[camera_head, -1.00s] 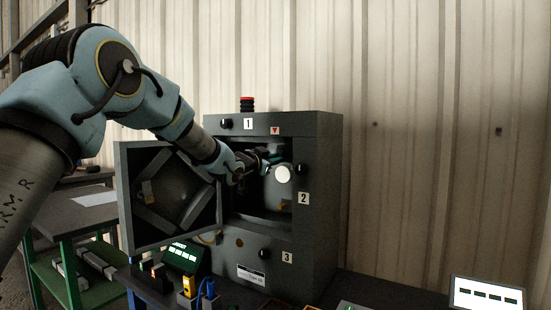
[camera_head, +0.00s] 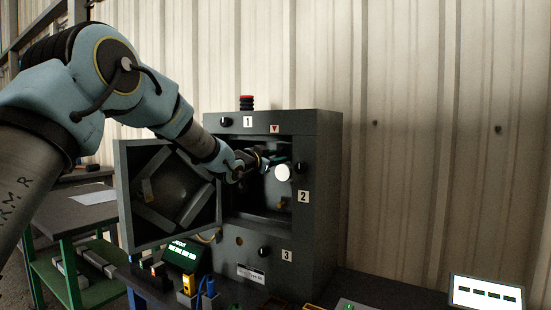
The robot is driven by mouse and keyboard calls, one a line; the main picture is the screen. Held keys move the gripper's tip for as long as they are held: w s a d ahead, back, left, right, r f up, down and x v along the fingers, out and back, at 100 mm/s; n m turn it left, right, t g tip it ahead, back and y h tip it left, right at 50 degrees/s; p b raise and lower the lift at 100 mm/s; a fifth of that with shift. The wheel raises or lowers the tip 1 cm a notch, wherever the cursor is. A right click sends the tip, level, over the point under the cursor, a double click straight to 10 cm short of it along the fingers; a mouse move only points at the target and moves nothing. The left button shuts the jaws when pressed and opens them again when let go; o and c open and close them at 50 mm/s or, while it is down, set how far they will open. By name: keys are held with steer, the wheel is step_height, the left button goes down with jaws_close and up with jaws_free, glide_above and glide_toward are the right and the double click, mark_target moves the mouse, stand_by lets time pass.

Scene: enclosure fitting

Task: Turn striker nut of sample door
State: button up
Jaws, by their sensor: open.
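The grey enclosure (camera_head: 325,215) stands on the bench with its sample door (camera_head: 150,215) swung open to the left. A brass-coloured fitting (camera_head: 147,190) sits on the door's inner face near its left side. A small brass-coloured part (camera_head: 281,203) shows inside the opening at lower right. I cannot tell which part is the striker nut. My gripper (camera_head: 272,160) is inside the upper part of the opening, open, beside a round white disc (camera_head: 282,173). Its fingertips are small and dark here, and my wrist hides the opening's left side.
Black knobs and labels 1, 2 and 3 (camera_head: 287,255) are on the enclosure front. A screen (camera_head: 487,294) is at lower right.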

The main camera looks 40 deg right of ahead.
steer(key=shift+a, duration=0.1)
steer(key=b+v, duration=0.2)
steer(key=v, duration=0.8)
steer(key=shift+a, duration=0.3)
